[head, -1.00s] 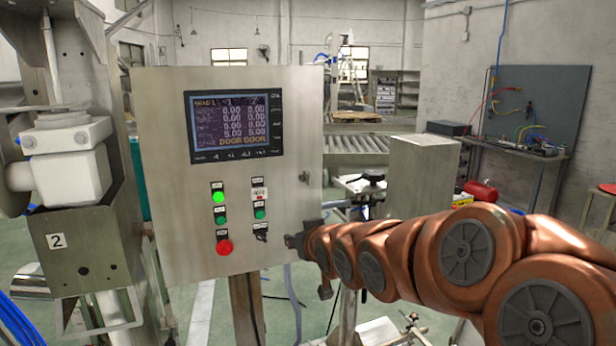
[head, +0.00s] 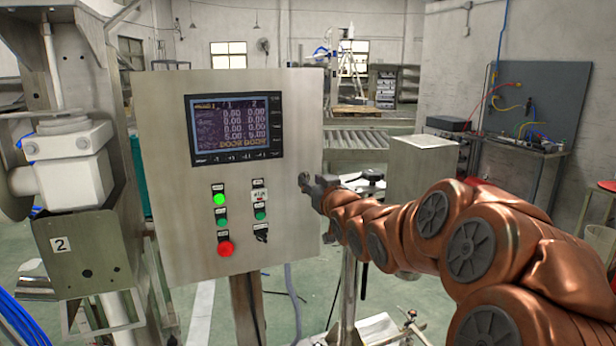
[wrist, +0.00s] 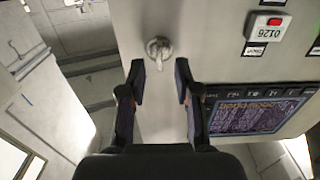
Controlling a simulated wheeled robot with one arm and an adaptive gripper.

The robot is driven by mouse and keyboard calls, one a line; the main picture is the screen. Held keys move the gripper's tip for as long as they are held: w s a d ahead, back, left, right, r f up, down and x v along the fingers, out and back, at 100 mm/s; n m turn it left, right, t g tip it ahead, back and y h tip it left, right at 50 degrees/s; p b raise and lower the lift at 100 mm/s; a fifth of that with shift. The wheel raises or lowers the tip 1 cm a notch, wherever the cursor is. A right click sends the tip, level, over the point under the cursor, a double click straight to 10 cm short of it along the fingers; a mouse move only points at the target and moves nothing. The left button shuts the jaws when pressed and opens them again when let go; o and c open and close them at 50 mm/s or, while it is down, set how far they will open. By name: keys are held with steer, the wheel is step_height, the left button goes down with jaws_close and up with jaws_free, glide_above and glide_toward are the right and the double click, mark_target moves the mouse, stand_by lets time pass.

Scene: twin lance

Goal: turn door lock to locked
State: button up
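The door lock (wrist: 158,50) is a small silver round latch with a short handle, on the grey steel cabinet door (wrist: 165,15). In the wrist view it lies just beyond and between the fingertips of my gripper (wrist: 160,85). The two dark fingers are spread apart, with nothing between them. The handle points toward the bottom of that view. In the head view my gripper (head: 312,184) is at the right edge of the cabinet door (head: 290,130) and hides the lock. Contact between fingers and lock cannot be told.
The cabinet carries a display screen (head: 234,128), a green lit button (head: 220,199), a red button (head: 226,249) and a black selector switch (head: 262,235). A conveyor (head: 358,138) and a steel box (head: 422,170) stand behind. A steel machine (head: 80,245) stands at left.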

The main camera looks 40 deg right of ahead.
steer(key=shift+p+x, duration=0.35)
steer(key=shift+x, duration=1)
jaws_close()
